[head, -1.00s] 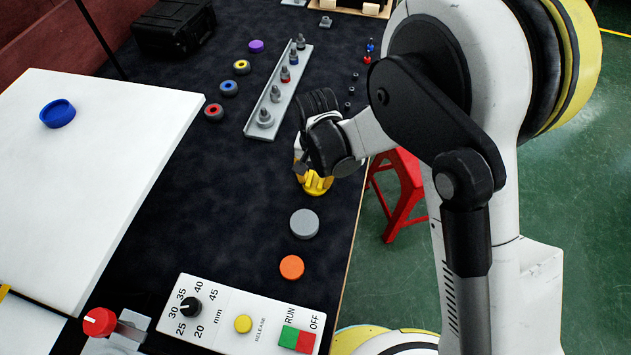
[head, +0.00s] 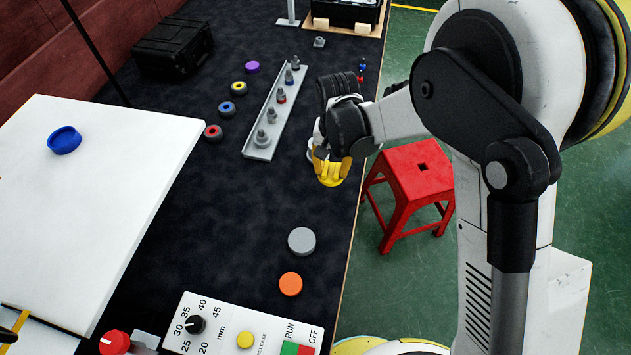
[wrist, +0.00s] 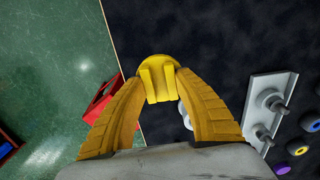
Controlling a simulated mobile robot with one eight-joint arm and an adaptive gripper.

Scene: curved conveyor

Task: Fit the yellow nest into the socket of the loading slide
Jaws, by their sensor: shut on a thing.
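The yellow nest (wrist: 159,64) is round with upright prongs. It sits between the yellow fingers of my gripper (wrist: 158,84) in the wrist view. In the head view my gripper (head: 328,160) hangs near the right edge of the black table, with the nest (head: 331,181) at its lower end. The gripper is shut on the nest. The nest appears to be above the table, but its height is hard to tell. I cannot make out the socket of the loading slide in either view.
A grey rail (head: 259,152) with several pegs lies left of the gripper. A grey disc (head: 302,241), an orange disc (head: 291,284) and a control panel (head: 222,327) are nearer. A white board (head: 112,190) with a blue ring (head: 64,140) is at left. A red stool (head: 418,170) stands beside the table.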

